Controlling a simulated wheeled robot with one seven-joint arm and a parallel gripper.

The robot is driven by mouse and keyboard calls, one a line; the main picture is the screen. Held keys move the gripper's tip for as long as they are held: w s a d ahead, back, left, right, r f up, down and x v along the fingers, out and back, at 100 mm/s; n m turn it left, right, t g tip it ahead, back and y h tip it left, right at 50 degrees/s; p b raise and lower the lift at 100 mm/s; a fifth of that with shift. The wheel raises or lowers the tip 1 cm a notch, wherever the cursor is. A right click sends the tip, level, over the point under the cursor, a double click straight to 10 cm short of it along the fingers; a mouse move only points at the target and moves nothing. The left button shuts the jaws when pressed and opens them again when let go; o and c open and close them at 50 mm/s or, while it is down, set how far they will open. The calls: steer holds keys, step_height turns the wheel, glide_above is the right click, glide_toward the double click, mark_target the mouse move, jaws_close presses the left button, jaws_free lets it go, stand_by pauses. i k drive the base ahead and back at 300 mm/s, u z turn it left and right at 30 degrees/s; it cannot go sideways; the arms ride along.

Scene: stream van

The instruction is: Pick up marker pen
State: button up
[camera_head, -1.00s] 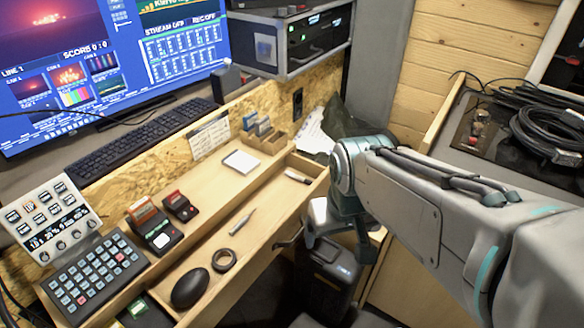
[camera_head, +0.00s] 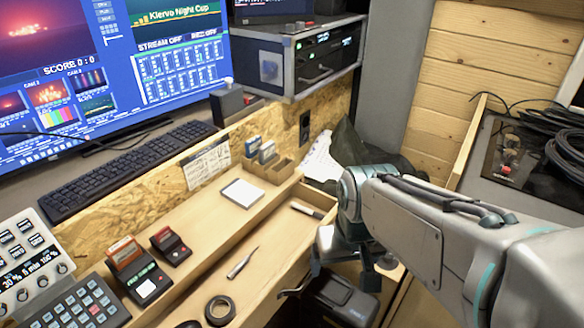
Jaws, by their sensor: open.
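A white marker pen (camera_head: 307,210) with a dark end lies at the far right end of the long wooden tray (camera_head: 262,225). A slim grey pointed tool (camera_head: 242,262) lies nearer the middle of the same tray. My gripper (camera_head: 344,270) hangs pointing down just to the right of the tray, beyond its front edge. It is open, with its fingers apart and nothing seen between them. It is apart from the marker pen.
A black tape roll (camera_head: 220,310) lies in the tray. A white notepad (camera_head: 242,193) and two card readers (camera_head: 170,246) sit on the ledge behind. A dark bin (camera_head: 340,298) stands below my gripper. An equipment rack (camera_head: 300,60) overhangs the back.

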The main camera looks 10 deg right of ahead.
mark_target(316, 215)
steer(key=i, duration=0.2)
steer(key=k, duration=0.65)
steer(key=u, duration=0.65)
steer(key=k, duration=1.15)
steer(key=z, duration=0.05)
steer(key=i, duration=0.55)
steer(key=z, duration=0.9)
steer(key=i, duration=1.05)
steer(key=u, duration=0.3)
